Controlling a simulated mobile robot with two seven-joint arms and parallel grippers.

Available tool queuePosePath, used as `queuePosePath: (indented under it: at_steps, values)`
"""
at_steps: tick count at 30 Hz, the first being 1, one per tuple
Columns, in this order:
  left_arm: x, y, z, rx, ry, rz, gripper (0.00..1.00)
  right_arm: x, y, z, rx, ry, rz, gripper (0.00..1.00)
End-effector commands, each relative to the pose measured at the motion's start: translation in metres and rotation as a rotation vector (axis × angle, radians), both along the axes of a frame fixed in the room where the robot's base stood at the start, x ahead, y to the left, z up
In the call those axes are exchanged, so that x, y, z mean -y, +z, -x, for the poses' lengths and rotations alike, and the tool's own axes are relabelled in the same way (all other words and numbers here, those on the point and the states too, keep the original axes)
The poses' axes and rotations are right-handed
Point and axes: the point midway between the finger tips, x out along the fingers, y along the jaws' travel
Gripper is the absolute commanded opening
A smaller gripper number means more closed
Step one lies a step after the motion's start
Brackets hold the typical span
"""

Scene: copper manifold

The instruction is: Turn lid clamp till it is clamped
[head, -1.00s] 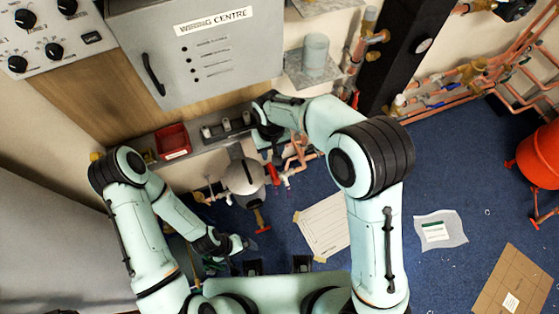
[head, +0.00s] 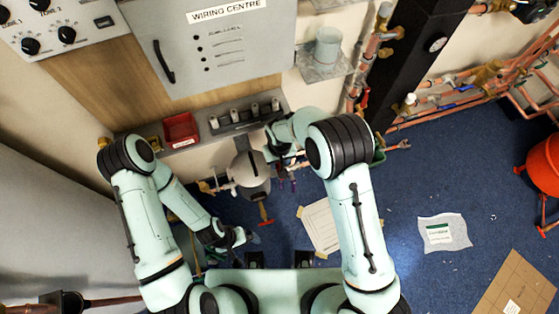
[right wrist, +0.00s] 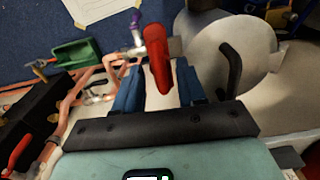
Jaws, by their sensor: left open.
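A round grey-white vessel (head: 250,170) stands below the shelf in the head view and fills the upper right of the right wrist view (right wrist: 235,50). A black bar (right wrist: 231,70) sits across its face. A red lever (right wrist: 158,62) stands beside the vessel. I cannot tell which of these two is the lid clamp. My right gripper (right wrist: 157,85) is open, its blue fingers spread either side of the red lever with gaps; contact is not clear. In the head view my right gripper (head: 275,150) is beside the vessel. My left gripper (head: 238,238) is open and empty, low and left of the vessel.
A shelf holds a red bin (head: 180,130) and a grey rack (head: 240,118) above the vessel. Copper pipes (head: 440,105) run along the wall at right. Paper sheets (head: 322,225) lie on the blue floor.

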Motion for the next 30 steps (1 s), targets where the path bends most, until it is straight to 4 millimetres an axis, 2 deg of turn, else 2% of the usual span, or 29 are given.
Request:
queuePosePath:
  at_steps: [6,8,9,10,22,30]
  values:
    - [0.0,0.0,0.0,0.0,0.0,0.0,1.0,0.0,0.0,0.0,0.0,0.0,0.0,0.4]
    - [0.0,0.0,0.0,0.0,0.0,0.0,1.0,0.0,0.0,0.0,0.0,0.0,0.0,0.2]
    - [0.0,0.0,0.0,0.0,0.0,0.0,1.0,0.0,0.0,0.0,0.0,0.0,0.0,0.07]
    - [0.0,0.0,0.0,0.0,0.0,0.0,1.0,0.0,0.0,0.0,0.0,0.0,0.0,0.0]
    - [0.0,-0.003,0.002,-0.002,0.0,0.0,1.0,0.0,-0.001,0.0,-0.001,-0.039,0.0,0.0]
    - [0.0,-0.013,0.007,-0.008,0.0,-0.001,1.0,0.0,-0.002,0.001,-0.001,-0.201,0.001,0.0]
